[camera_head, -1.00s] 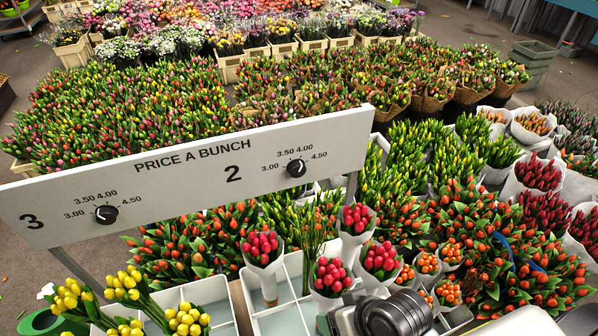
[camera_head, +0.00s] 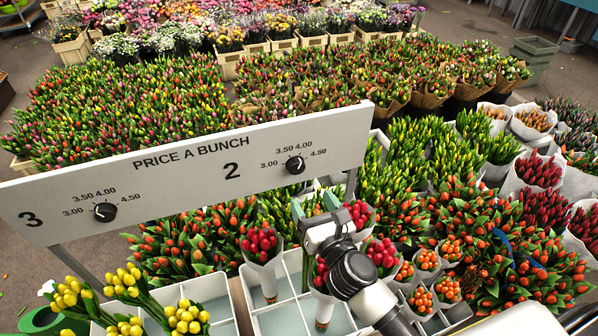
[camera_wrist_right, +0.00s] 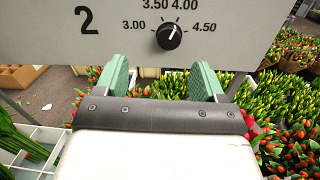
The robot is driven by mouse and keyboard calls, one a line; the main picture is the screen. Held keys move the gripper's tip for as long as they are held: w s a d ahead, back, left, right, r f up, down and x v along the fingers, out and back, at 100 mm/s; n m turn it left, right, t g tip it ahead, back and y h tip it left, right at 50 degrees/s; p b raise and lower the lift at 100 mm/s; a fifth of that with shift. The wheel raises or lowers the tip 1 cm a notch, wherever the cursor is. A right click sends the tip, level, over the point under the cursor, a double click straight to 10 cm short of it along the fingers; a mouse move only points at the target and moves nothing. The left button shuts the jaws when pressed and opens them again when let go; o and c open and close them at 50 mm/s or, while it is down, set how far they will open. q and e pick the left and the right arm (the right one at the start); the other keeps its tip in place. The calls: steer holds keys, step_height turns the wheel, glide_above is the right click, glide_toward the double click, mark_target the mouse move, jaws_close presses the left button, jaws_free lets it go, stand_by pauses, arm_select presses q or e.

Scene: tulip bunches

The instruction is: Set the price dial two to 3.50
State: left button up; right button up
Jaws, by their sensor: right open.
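Price dial two (camera_head: 295,165) is a black round knob on the white price board (camera_head: 200,160), right of the printed 2. In the right wrist view the dial (camera_wrist_right: 169,37) has a white pointer aimed up and slightly right, toward 4.00. My right gripper (camera_head: 313,205) is below the board's lower edge, under the dial. In the right wrist view its green fingers (camera_wrist_right: 161,76) are spread apart with nothing between them, below the dial and not touching it. My left gripper is not in view.
Another dial (camera_head: 105,212) sits beside the printed 3 at the board's left. Red tulip bunches (camera_head: 262,243) stand in a white divided crate (camera_head: 285,320) below the board. Yellow tulips (camera_head: 127,283) are at lower left. Dense tulips (camera_head: 435,160) fill the area behind and right.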

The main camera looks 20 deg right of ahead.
mark_target(297, 170)
steer(key=shift+w+d+f+m+g+h, duration=0.25)
steer(key=shift+f+m, duration=0.1)
steer(key=shift+m, duration=0.2)
steer(key=shift+w+d+f+m+g+h, duration=0.15)
steer(key=shift+w+f+m+h, duration=0.15)
steer(key=shift+m, duration=0.25)
steer(key=w, duration=0.5)
steer(key=w+p, duration=0.1)
steer(key=w, duration=0.4)
steer(key=shift+w+a+f, duration=0.1)
steer(key=shift+w+a, duration=0.1)
steer(key=c, duration=0.9)
